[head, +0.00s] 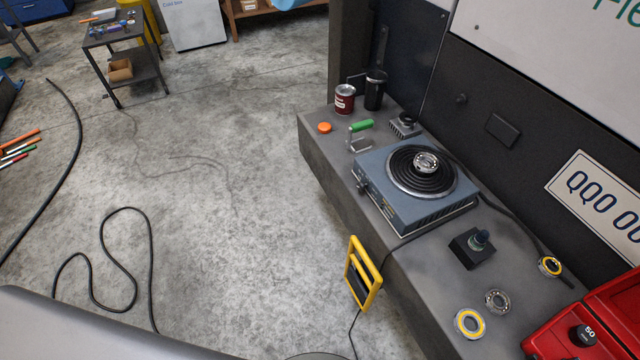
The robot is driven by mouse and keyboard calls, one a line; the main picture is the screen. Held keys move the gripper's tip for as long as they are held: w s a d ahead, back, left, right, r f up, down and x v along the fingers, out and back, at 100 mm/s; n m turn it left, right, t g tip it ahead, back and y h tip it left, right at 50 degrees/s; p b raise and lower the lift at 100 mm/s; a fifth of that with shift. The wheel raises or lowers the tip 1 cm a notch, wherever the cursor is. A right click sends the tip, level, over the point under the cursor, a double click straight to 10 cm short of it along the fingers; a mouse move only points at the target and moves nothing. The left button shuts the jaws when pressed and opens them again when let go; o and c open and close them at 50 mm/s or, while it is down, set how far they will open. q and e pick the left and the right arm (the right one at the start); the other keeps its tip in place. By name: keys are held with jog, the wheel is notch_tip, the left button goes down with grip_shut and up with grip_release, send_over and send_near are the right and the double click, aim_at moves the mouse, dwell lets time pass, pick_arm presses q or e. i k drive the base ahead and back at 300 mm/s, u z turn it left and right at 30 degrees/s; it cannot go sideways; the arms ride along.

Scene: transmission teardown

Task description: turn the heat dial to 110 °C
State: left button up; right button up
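A blue hot plate (400,208) with a round black ringed top sits on the grey bench-like ledge at the right. A metal bearing ring (425,163) lies on the middle of its top. A small dark knob (362,188), which looks like the heat dial, sticks out from the hot plate's left-facing side. Its marks and setting are too small to read. Neither of my grippers shows in the head view.
On the ledge (330,158) stand a red can (345,99), a black canister (376,90) and a green-handled tool (361,126). A yellow-framed device (361,275) hangs at the ledge's front edge. Bearings and a red case (560,330) are at lower right. Cables cross the open floor.

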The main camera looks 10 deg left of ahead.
aim_at(361, 186)
jog(key=z, duration=2.6)
jog(key=k, duration=0.8)
jog(key=u, duration=0.8)
